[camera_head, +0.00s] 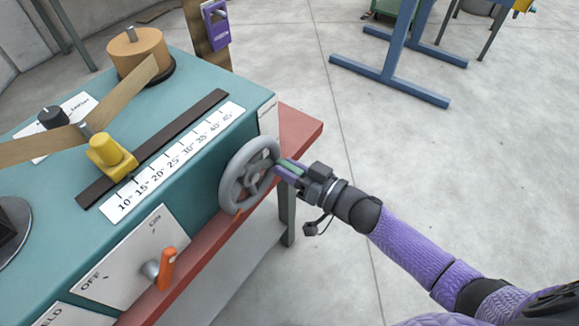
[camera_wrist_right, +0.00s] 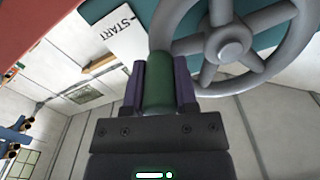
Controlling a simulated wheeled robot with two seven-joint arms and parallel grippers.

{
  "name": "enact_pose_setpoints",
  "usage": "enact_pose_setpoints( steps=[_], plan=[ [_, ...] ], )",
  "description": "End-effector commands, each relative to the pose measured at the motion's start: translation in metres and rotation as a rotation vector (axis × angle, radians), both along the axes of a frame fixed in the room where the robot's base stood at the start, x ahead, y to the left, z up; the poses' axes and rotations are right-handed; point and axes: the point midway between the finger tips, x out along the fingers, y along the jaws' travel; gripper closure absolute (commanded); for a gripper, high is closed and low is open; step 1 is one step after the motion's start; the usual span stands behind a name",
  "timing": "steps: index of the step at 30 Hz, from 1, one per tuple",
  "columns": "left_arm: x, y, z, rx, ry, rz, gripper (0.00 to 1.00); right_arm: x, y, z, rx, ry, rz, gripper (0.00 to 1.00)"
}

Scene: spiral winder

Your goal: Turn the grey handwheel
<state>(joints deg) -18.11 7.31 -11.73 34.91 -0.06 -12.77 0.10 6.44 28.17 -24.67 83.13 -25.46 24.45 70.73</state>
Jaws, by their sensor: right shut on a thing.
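The grey handwheel (camera_head: 229,184) is mounted on the right-hand side of the teal machine, with its rim, spokes and hub visible. It also shows large at the upper right of the right wrist view (camera_wrist_right: 231,44). A green handle (camera_wrist_right: 159,86) stands out from the wheel's rim. My right gripper (camera_head: 288,170) is at the wheel's right edge. Its two purple fingers are shut on the green handle, one on each side, as the right wrist view shows (camera_wrist_right: 160,92). My left gripper is not in view.
The teal machine (camera_head: 200,100) carries a scale with a yellow pointer (camera_head: 110,155) and a tan roll (camera_head: 138,50). An orange lever (camera_head: 166,268) sits on the front panel near OFF. A red ledge (camera_head: 298,132) runs below the wheel.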

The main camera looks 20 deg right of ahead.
Motion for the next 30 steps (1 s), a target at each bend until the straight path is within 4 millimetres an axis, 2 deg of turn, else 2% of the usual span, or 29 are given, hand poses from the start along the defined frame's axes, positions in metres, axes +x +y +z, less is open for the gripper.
enact_pose_setpoints(
  steps=[11,20,30],
  plan=[
    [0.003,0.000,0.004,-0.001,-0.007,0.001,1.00,-0.002,0.002,-0.006,0.088,0.068,0.000,1.00],
    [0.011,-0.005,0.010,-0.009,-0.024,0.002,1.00,-0.008,0.010,-0.021,0.291,0.230,-0.002,1.00],
    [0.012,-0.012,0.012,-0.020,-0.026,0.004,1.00,-0.019,0.023,-0.036,0.548,0.430,-0.002,1.00]
  ],
)
